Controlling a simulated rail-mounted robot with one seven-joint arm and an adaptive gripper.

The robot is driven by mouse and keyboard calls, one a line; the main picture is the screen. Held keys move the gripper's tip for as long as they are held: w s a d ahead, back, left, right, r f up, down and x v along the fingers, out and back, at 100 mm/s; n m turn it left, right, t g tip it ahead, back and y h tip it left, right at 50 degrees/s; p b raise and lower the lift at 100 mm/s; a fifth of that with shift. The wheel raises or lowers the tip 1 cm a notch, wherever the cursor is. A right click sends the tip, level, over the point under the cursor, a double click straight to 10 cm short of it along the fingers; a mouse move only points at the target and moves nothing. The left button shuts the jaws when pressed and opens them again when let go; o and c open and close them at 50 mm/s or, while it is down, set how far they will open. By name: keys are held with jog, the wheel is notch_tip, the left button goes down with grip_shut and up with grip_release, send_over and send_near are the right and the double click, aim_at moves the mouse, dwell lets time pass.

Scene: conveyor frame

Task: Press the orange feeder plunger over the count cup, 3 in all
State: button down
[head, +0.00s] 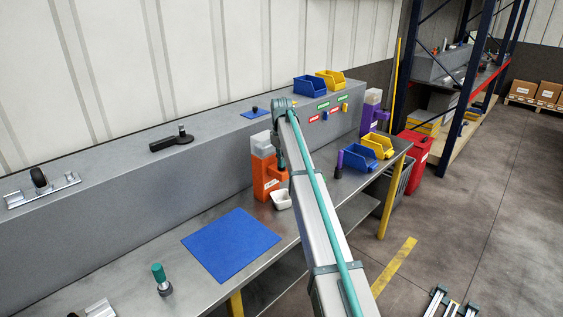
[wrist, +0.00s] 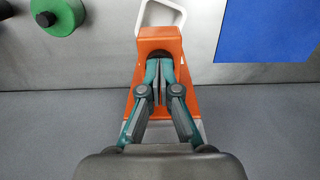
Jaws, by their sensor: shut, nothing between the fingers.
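The orange feeder (head: 262,185) stands on the steel bench against the grey ledge, with a clear hopper (head: 263,145) on top. A small white cup (head: 281,200) sits at its front foot. In the wrist view the orange feeder (wrist: 158,38) lies under my fingers, and the white cup's rim (wrist: 181,18) shows beyond it. My gripper (wrist: 159,62) is shut and empty, fingertips over the feeder's front part. A dark spot shows by the tips; I cannot tell whether they touch the plunger. In the head view my arm hides part of the feeder.
A blue mat (head: 231,244) lies left of the feeder. A purple feeder (head: 370,115) and blue (head: 359,159) and yellow (head: 378,146) bins stand to the right. A green-topped peg (head: 159,275) stands at the front left. A black-handled tool (head: 172,143) lies on the ledge.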

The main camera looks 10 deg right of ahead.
jog(key=shift+r+p, duration=1.55)
jog(key=shift+r, duration=1.55)
jog(key=shift+r, duration=0.1)
